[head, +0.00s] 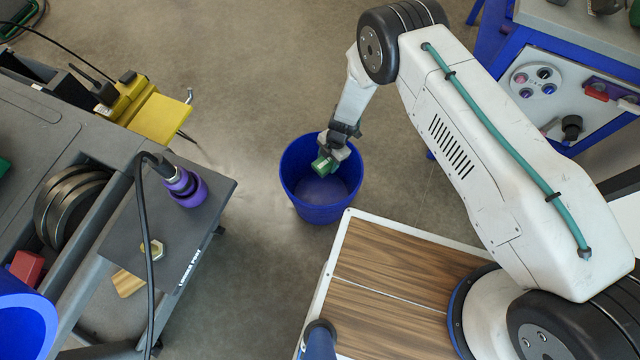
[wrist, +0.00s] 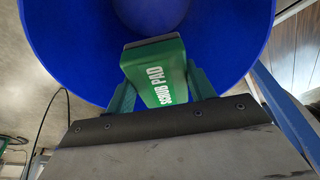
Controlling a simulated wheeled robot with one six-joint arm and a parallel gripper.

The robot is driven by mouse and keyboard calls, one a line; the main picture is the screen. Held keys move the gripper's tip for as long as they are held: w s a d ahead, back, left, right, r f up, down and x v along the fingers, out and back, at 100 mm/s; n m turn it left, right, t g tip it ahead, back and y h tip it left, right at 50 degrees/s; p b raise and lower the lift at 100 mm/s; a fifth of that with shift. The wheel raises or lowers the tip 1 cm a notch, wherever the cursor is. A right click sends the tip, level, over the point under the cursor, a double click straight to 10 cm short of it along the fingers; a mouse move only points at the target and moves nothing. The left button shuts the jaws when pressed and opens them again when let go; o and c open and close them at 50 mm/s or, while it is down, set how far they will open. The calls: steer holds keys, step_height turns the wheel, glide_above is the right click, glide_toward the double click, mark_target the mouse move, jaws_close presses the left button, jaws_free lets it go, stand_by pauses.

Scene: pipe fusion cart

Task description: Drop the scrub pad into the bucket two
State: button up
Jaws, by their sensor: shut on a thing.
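The scrub pad (wrist: 157,72) is a green block with white "SCRUB PAD" lettering in the wrist view. My gripper (wrist: 160,85) is shut on it, one finger on each side. In the head view the green scrub pad (head: 322,165) shows at the end of my gripper (head: 328,158), over the opening of a blue bucket (head: 317,208) that stands on the floor. The blue bucket (wrist: 75,50) also fills the upper part of the wrist view, around and behind the pad. I see no number on this bucket, and its inside looks empty.
A grey cart (head: 70,130) stands at the left, with a yellow tool (head: 150,112), a purple-collared tool (head: 185,188) and a brass hex nut (head: 153,249). Another blue container (head: 22,315) is cut off at the lower left. A blue-framed workbench (head: 560,60) stands upper right. Floor around the bucket is clear.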

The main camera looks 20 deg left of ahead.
steer(key=shift+f, duration=0.75)
steer(key=o, duration=1.3)
steer(key=shift+r, duration=0.1)
steer(key=v, duration=0.7)
steer(key=shift+w+r, duration=0.1)
steer(key=shift+r, duration=0.2)
